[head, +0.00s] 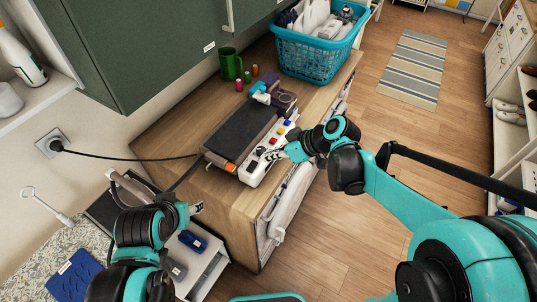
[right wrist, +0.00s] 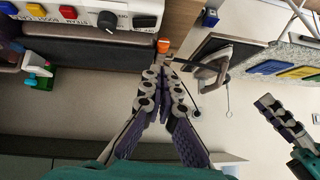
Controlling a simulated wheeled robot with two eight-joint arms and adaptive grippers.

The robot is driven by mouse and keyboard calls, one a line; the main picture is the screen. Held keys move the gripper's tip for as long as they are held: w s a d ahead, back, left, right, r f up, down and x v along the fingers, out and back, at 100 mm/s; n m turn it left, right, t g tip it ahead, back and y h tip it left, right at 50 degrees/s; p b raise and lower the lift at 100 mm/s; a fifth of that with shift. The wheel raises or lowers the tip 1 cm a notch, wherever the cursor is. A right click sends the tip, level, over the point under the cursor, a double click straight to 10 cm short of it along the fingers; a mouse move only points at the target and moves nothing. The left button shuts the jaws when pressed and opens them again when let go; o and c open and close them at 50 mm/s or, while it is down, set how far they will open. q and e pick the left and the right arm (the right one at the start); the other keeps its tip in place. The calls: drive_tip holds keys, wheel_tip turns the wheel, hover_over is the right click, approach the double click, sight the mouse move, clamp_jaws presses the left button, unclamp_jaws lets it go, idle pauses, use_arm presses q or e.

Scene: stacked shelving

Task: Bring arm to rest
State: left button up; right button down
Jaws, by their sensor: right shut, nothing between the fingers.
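My right arm (head: 405,198) reaches in from the right in the head view. My right gripper (head: 268,157) is over the near side of the counter, beside the white button panel of a dark flat device. In the right wrist view its fingers (right wrist: 167,65) are together at the tips with nothing between them. My left arm (head: 140,228) is at the lower left of the head view. My left gripper (head: 195,208) is low, in front of the wooden counter's left end; whether its fingers are open is too small to tell.
The dark device (head: 240,132) with its white panel (right wrist: 95,18) lies on the wooden counter (head: 180,118). A green mug (head: 230,64) and turquoise basket (head: 318,58) stand farther back. A green cabinet (head: 150,45) overhangs the left. Wooden floor (head: 345,235) is clear centrally.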

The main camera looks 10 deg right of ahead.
drive_tip(key=s+d+f+m+t+h+b, duration=0.1)
drive_tip(key=s+d+f+m+h+b, duration=0.3)
drive_tip(key=s+d+m, duration=0.1)
drive_tip(key=s+d+f+m+t+h+b, duration=0.1)
drive_tip(key=s+d+f+m+h+b, duration=0.2)
drive_tip(key=s+d, duration=0.4)
drive_tip(key=s+f+m+b, duration=0.1)
drive_tip(key=s+m+b, duration=0.1)
drive_tip(key=shift+s+d+f+h, duration=0.15)
drive_tip(key=shift+s+f+h, duration=0.05)
drive_tip(key=shift+s+h, duration=0.2)
idle(0.4)
